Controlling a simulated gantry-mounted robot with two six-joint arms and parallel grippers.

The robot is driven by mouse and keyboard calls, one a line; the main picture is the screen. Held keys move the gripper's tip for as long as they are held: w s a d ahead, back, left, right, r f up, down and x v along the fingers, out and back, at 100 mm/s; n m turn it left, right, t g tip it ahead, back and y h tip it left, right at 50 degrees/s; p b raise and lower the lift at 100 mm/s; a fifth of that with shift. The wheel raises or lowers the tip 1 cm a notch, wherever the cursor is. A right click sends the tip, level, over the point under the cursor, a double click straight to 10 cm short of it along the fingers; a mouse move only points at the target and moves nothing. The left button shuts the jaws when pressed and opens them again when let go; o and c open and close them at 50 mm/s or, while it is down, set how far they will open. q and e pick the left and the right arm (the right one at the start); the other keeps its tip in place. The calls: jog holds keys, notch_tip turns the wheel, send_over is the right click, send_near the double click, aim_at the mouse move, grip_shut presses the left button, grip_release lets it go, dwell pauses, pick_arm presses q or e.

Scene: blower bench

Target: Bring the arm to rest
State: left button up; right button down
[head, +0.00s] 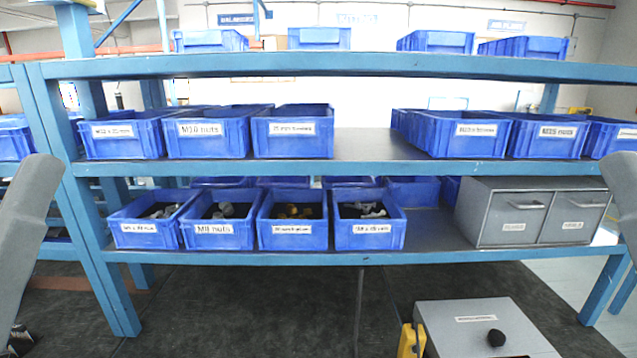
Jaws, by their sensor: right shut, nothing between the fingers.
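A grey link of my left arm stands at the left edge of the head view, and a grey link of my right arm stands at the right edge. Both are cut off by the picture's edges. I make out no fingers of either gripper. A small dark shape (21,338) shows at the bottom left corner, and I cannot tell what it is. No held object shows at either arm.
A blue shelf rack (350,258) spans the view, with blue labelled bins (380,242) and a grey drawer cabinet (517,233). The dark floor (240,310) looks clear.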

notch_tip(320, 180, up, 30)
jog(key=p, duration=2.7)
notch_tip(320, 180, down, 46)
jog(key=b, duration=4.5)
jog(key=shift+w+r+y+b, duration=0.15)
jog(key=shift+r+y+b, duration=0.1)
jog(key=shift+y+b, duration=0.1)
